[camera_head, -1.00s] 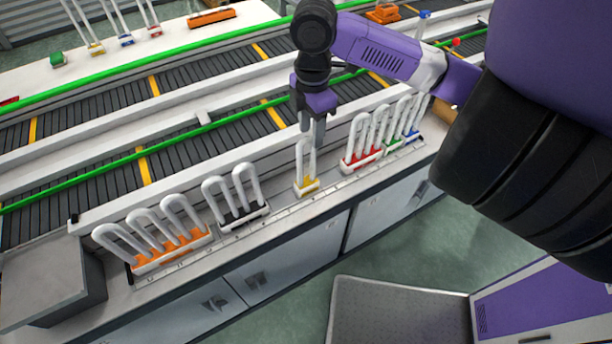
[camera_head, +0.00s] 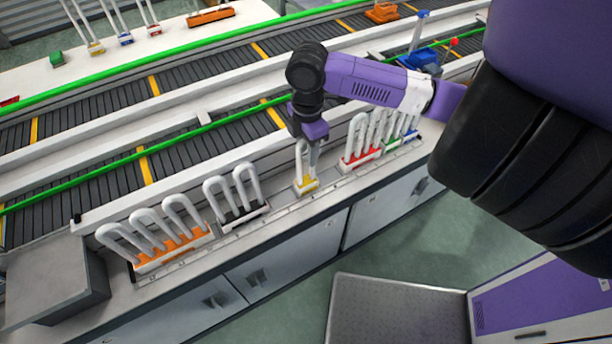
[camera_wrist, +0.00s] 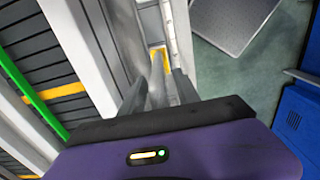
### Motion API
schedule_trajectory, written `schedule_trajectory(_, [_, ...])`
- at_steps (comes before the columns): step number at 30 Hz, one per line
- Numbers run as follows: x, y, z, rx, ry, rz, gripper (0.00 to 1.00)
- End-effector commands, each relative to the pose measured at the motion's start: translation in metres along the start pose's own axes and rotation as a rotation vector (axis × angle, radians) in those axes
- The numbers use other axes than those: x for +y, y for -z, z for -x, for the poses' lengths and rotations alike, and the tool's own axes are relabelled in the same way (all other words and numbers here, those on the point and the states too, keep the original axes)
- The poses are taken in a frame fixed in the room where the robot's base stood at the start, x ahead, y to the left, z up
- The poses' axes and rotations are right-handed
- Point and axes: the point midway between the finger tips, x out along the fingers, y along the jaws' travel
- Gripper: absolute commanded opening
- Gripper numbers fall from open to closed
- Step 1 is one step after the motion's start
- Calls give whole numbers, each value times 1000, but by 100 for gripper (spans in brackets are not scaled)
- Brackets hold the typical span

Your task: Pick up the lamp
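The lamp with the yellow base (camera_head: 306,187) is a white U-shaped tube standing upright on the near counter ledge. My gripper (camera_head: 309,147) is directly above it, its fingers down at the tube's upper part. In the wrist view, my gripper (camera_wrist: 158,92) has its two grey fingers on either side of the lamp's tube (camera_wrist: 156,72), with the yellow base below. The fingers look apart, with gaps to the tube. The top of the tube is partly hidden by the gripper.
Lamps with black (camera_head: 245,217), orange (camera_head: 174,252) and red (camera_head: 360,160) bases stand along the same ledge, with green and blue ones farther right. A conveyor (camera_head: 110,113) with green rails runs behind. A grey box (camera_head: 45,280) sits at the ledge's left end.

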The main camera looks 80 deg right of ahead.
Motion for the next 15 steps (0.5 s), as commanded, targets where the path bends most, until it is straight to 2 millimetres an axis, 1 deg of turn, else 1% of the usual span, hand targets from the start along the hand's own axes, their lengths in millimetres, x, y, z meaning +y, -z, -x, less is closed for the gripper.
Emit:
schedule_trajectory(1, [0,0,0,0,0,0,26])
schedule_trajectory(3, [0,0,0,0,0,0,12])
schedule_trajectory(5, [0,0,0,0,0,0,1])
schedule_trajectory(15, [0,0,0,0,0,0,0])
